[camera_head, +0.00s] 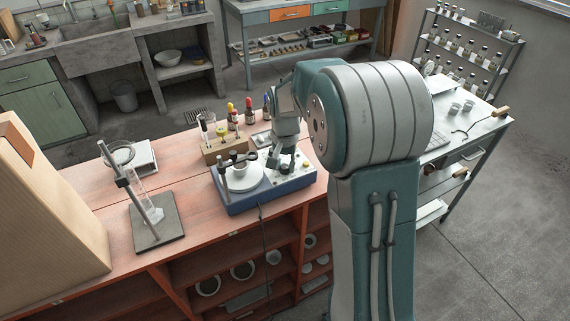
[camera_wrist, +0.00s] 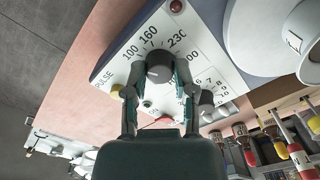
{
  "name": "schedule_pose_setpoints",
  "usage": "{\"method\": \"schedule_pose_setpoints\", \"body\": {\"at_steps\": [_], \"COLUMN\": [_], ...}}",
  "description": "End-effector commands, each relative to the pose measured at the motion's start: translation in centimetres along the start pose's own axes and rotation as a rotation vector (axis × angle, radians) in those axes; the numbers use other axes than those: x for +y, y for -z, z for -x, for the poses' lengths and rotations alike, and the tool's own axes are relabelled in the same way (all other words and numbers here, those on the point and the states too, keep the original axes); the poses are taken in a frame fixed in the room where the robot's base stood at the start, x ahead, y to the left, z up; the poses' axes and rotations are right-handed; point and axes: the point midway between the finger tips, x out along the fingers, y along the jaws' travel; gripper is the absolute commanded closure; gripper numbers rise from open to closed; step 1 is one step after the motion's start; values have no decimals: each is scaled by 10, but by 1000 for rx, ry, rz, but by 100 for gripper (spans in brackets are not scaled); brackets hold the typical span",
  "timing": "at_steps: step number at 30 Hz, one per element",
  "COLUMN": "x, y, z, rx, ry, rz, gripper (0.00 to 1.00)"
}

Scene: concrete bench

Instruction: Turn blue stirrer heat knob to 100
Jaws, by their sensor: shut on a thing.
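The blue stirrer (camera_head: 240,205) stands on the reddish wooden bench in the head view, with a white round plate and a light control panel. In the wrist view the panel (camera_wrist: 120,66) shows a dial marked 100, 160 and 230. The dark heat knob (camera_wrist: 159,68) sits below these numbers. My gripper (camera_wrist: 157,82) is shut on this knob, one finger on each side; it also shows over the stirrer's right part in the head view (camera_head: 281,166). I cannot tell clearly which number the knob points at.
A second knob (camera_wrist: 206,98) and a yellow button (camera_wrist: 116,91) flank my fingers. A wooden rack (camera_head: 226,148) and several small bottles (camera_head: 249,117) stand behind the stirrer. A stand with a glass cylinder (camera_head: 150,215) is to the left, with bare bench between.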

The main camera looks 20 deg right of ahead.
Motion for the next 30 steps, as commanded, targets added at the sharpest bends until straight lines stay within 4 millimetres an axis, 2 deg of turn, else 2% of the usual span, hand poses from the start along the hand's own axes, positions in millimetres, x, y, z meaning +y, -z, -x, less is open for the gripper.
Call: {"method": "schedule_pose_setpoints", "body": {"at_steps": [18,19,21,30], "x": [0,0,0,0], "y": [-3,-3,-2,-1], "z": [-3,-3,-3,-1], "rx": [-10,-10,-9,-4], "ry": [-4,-4,-3,-1], "rz": [-44,-43,-43,-43], "gripper": [100,56,31,31]}}
